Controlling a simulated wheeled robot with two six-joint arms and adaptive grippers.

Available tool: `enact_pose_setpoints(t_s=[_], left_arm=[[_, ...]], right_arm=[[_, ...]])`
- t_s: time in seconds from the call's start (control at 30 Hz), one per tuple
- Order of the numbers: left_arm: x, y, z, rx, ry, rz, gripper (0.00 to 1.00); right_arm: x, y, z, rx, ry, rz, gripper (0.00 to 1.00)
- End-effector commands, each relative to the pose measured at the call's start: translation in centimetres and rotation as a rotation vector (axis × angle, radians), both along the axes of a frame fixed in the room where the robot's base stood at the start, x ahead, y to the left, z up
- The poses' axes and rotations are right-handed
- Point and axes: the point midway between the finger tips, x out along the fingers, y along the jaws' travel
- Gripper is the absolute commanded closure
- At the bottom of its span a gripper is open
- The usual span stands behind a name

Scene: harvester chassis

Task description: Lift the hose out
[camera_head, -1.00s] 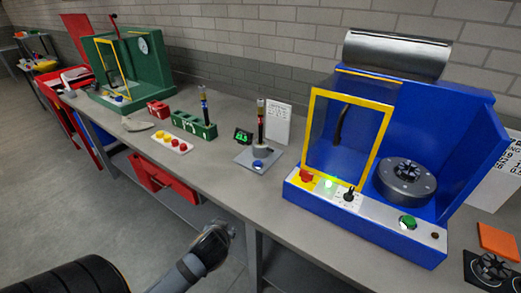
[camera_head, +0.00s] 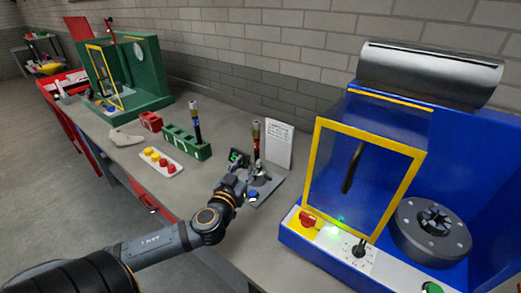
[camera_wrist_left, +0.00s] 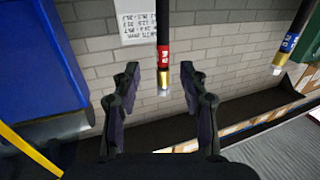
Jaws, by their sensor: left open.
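The hose (camera_head: 256,140), a dark upright tube with a red band and brass top end, stands on the grey scale plate (camera_head: 266,190). My left gripper (camera_head: 258,178) is low in front of it, over the plate and partly covering it. In the left wrist view my open left gripper (camera_wrist_left: 162,80) has one finger on each side of the hose's brass end (camera_wrist_left: 163,72); I cannot tell how far beyond the fingertips the hose lies. My right gripper is not in view.
The blue machine (camera_head: 470,165) with a yellow-framed window stands close to the right. A white printed card (camera_head: 279,145) stands behind the scale. A white tray with yellow and red caps (camera_head: 160,160) and a green machine (camera_head: 150,75) are to the left.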

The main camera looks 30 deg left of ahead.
Motion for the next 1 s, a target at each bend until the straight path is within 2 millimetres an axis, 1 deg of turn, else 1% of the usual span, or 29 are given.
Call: enact_pose_setpoints(t_s=[0.03,0.1,0.17,0.23,0.33,0.37,0.5,0.57,0.6,0.67,0.8,0.9,1.0], left_arm=[[0.5,0.2,-0.1,-0.004,-0.003,0.005,0.56],[1.6,0.5,-0.2,-0.006,-0.006,0.007,0.56],[2.6,0.7,-0.1,-0.008,-0.007,0.004,0.56],[3.7,1.1,0.0,-0.007,-0.004,0.007,0.56],[4.7,1.2,0.0,-0.006,-0.002,0.004,0.56],[4.8,1.2,0.0,-0.004,-0.002,0.003,0.56],[5.2,1.3,0.0,-0.003,-0.001,0.002,0.56],[5.8,1.6,0.2,-0.005,-0.001,0.004,0.56],[6.5,1.9,0.2,-0.006,-0.001,0.005,0.56],[7.6,2.3,0.4,-0.007,-0.003,0.005,0.56],[9.5,2.8,0.1,-0.005,-0.001,0.004,0.56],[9.9,2.8,-0.1,-0.003,0.000,0.001,0.56],[9.9,2.8,-0.2,-0.002,0.001,0.001,0.56]], right_arm=[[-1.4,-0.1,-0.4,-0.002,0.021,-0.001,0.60],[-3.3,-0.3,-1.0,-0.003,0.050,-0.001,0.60],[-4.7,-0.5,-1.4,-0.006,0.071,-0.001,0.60],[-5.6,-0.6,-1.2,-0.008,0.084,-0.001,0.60],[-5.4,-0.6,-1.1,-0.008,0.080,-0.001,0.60],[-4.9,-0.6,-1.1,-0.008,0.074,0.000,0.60],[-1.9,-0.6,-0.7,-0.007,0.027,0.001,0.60],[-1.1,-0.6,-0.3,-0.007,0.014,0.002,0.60],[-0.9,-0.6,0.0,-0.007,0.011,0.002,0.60],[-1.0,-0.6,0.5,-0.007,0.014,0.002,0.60],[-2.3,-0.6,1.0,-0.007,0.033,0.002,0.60],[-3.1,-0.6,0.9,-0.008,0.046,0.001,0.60],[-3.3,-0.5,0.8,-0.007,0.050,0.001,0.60]])
